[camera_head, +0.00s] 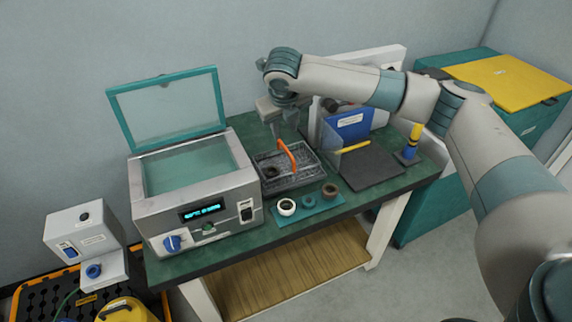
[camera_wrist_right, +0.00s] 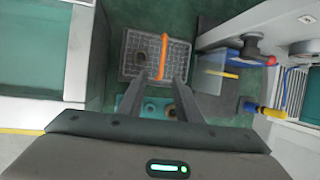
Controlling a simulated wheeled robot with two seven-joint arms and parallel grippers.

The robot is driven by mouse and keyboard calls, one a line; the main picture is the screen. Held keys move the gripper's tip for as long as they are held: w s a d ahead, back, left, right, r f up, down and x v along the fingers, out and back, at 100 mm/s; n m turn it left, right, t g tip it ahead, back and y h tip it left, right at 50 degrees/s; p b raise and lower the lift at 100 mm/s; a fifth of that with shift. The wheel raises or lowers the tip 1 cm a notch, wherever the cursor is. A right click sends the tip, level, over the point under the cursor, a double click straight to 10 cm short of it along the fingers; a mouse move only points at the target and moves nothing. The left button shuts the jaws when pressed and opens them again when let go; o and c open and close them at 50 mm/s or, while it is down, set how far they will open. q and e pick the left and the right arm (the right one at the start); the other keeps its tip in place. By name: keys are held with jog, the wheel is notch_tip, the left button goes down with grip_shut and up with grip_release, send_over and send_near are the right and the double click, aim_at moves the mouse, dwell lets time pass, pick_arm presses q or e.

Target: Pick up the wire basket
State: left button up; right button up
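The wire basket (camera_head: 303,177) is a dark mesh tray with an upright orange handle (camera_head: 287,154). It sits on the green bench beside the silver sealing machine, with a dark ring inside. In the right wrist view the basket (camera_wrist_right: 180,58) lies ahead of the fingers, and its orange handle (camera_wrist_right: 164,55) runs between their lines. My right gripper (camera_head: 288,140) points down over the basket, close to the handle. Its two fingers (camera_wrist_right: 160,80) are apart with nothing held. Whether a finger touches the handle is unclear. My left gripper is not in view.
The machine (camera_head: 200,200) with a raised clear lid (camera_head: 168,108) stands left of the basket. A teal mat with several rings (camera_head: 308,201) lies in front. A dark pad (camera_head: 370,166), blue panel (camera_head: 345,125) and yellow-blue tool (camera_head: 411,145) are to the right.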

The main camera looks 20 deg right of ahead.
jog(key=f, duration=0.1)
jog(key=p, duration=0.4)
send_near(286, 149)
jog(key=a+x, duration=0.1)
jog(key=x, duration=0.3)
jog(key=shift+d+f, duration=0.4)
jog(key=shift+f, duration=0.4)
jog(key=shift+w, duration=0.1)
jog(key=shift+w+d+f+p, duration=0.35)
jog(key=shift+w+f+p, duration=0.2)
jog(key=shift+f, duration=0.2)
jog(key=shift+p+x, duration=0.4)
jog(key=shift+x, duration=0.55)
jog(key=shift+w+d+f, duration=0.2)
jog(key=shift+w+f, duration=0.1)
jog(key=shift+f, duration=0.35)
grip_shut()
